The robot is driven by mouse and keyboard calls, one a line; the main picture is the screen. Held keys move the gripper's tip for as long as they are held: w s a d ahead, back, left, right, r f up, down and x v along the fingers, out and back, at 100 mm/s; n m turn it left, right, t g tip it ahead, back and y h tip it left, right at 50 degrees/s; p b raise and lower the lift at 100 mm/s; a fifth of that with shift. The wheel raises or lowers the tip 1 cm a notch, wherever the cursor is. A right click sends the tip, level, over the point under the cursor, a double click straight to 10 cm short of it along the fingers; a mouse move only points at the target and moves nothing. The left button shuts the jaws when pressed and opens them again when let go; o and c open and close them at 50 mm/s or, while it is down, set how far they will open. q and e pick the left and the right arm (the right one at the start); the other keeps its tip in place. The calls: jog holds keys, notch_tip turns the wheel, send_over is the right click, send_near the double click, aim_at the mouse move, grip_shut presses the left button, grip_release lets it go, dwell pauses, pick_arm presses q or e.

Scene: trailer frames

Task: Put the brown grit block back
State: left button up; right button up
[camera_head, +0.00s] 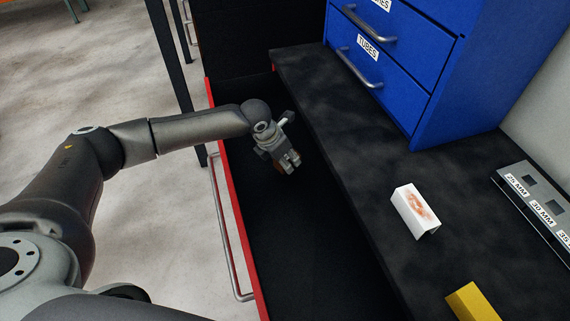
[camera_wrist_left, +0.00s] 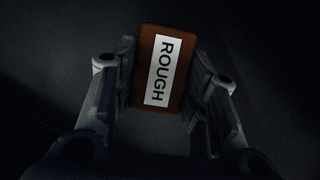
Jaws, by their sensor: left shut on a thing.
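The brown grit block (camera_wrist_left: 177,102) has a white label reading "ROUGH" and sits between the fingers in the left wrist view. My left gripper (camera_head: 289,163) is shut on it, inside or just above the open drawer (camera_head: 224,158) with a red front edge. In the head view only a small brown bit of the block (camera_head: 279,168) shows beside the fingers. The drawer's inside is dark, and I cannot tell whether the block touches its floor. My right gripper is not in view.
A blue cabinet (camera_head: 407,68) with a drawer labelled "TUBES" stands on the dark worktop (camera_head: 337,127). A white block with reddish stains (camera_head: 414,210), a yellow block (camera_head: 472,303) and a grey labelled rack (camera_head: 538,200) are at the right. The drawer's near part looks empty.

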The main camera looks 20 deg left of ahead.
pick_arm(q)
jog(key=shift+w+f, duration=0.2)
jog(key=shift+f, duration=0.05)
notch_tip(320, 180, down, 3)
jog(key=shift+a+p, duration=0.1)
jog(key=shift+p, duration=0.25)
jog(key=shift+f, duration=0.1)
jog(key=shift+f, duration=0.1)
jog(key=o, duration=1)
